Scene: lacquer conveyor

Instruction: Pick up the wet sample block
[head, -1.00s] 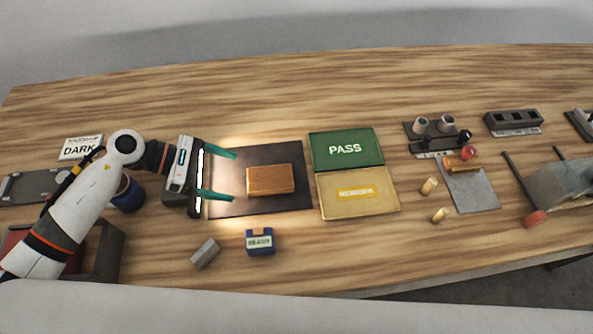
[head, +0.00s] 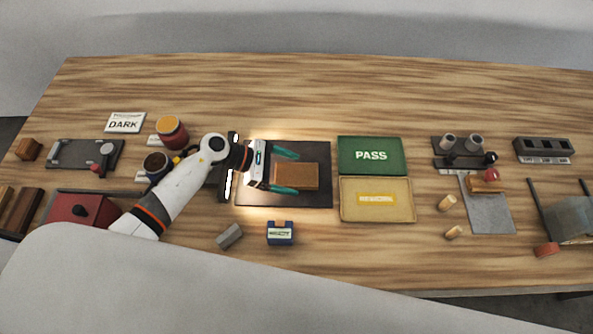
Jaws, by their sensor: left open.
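An orange-brown block (head: 304,177), which I take to be the wet sample block, lies on a dark square plate (head: 322,200) near the middle of the table. My left gripper (head: 297,173) reaches in from the left, open, with its two green fingers at the far and near sides of the block's left part. Whether the fingers touch the block I cannot tell. The block still appears to lie on the plate. My right gripper is not in view.
Right of the plate are a green PASS tray (head: 371,155) and a yellow tray (head: 376,212). A grey block (head: 229,236) and a small blue labelled box (head: 280,236) lie in front. Jars, including a red one (head: 171,131), stand behind my left arm.

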